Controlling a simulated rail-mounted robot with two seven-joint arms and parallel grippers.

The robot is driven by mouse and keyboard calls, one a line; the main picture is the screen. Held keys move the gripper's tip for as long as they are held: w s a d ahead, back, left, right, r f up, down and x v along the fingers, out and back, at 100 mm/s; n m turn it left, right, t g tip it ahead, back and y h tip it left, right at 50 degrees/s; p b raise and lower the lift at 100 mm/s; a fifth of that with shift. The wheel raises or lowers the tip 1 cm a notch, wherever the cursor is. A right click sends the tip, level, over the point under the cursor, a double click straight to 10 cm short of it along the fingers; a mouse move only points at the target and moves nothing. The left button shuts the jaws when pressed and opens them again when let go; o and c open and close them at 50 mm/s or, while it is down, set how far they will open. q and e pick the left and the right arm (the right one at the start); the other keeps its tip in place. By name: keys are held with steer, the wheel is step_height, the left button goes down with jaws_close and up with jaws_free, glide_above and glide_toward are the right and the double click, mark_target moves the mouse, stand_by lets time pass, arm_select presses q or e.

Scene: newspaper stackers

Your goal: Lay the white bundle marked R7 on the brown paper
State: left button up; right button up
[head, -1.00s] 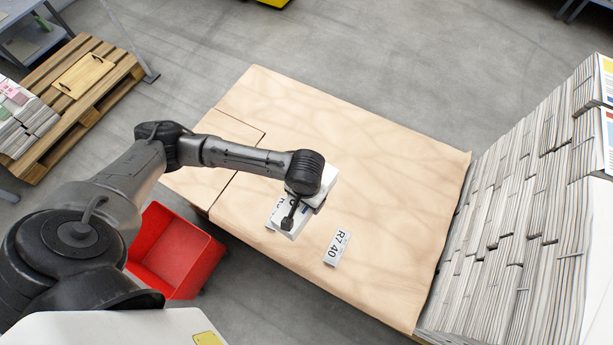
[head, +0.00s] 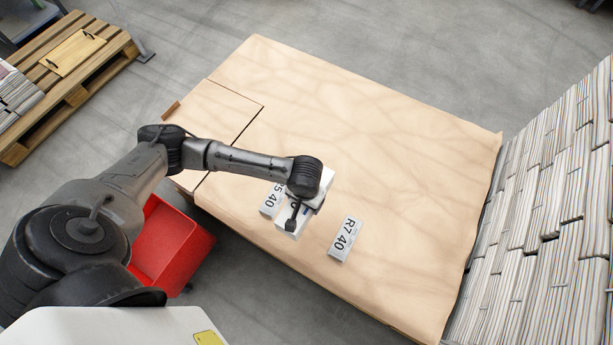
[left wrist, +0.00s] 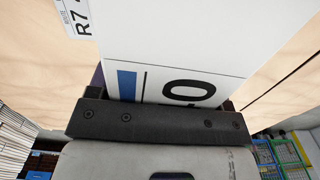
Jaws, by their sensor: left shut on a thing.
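My left gripper (head: 296,214) is shut on a white bundle (head: 285,230) over the near part of the brown paper (head: 400,165). In the left wrist view the bundle (left wrist: 185,40) shows a blue bar, a black line and part of a large black character; its full mark cannot be read. A white piece marked R7 40 (head: 345,240) lies on the paper to the right of the gripper. Another, marked R5 40 (head: 270,198), lies to its left, partly hidden. Whether the held bundle touches the paper I cannot tell. My right gripper is not in view.
A red crate (head: 208,245) stands on the floor at the paper's left. Tall newspaper stacks (head: 545,205) rise along the right edge. A wooden pallet (head: 75,95) with papers is at the upper left. The far part of the paper is clear.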

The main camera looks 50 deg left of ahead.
arm_select(q)
steer(key=shift+a+f+b, duration=0.1)
steer(key=shift+f+b, duration=0.75)
steer(key=shift+f, duration=0.65)
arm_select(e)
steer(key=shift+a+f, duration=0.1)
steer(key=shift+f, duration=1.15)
arm_select(q)
steer(key=shift+r, duration=0.1)
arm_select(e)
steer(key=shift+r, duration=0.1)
arm_select(q)
steer(key=shift+r+p, duration=0.15)
steer(key=shift+p, duration=0.8)
steer(key=shift+f+b, duration=0.75)
steer(key=shift+f, duration=3.35)
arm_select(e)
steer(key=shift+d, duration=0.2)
arm_select(q)
steer(key=shift+f, duration=0.6)
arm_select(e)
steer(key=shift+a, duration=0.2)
arm_select(q)
steer(key=o, duration=1.6)
steer(key=shift+w, duration=0.1)
steer(key=shift+c, duration=0.2)
steer(key=shift+o, duration=0.5)
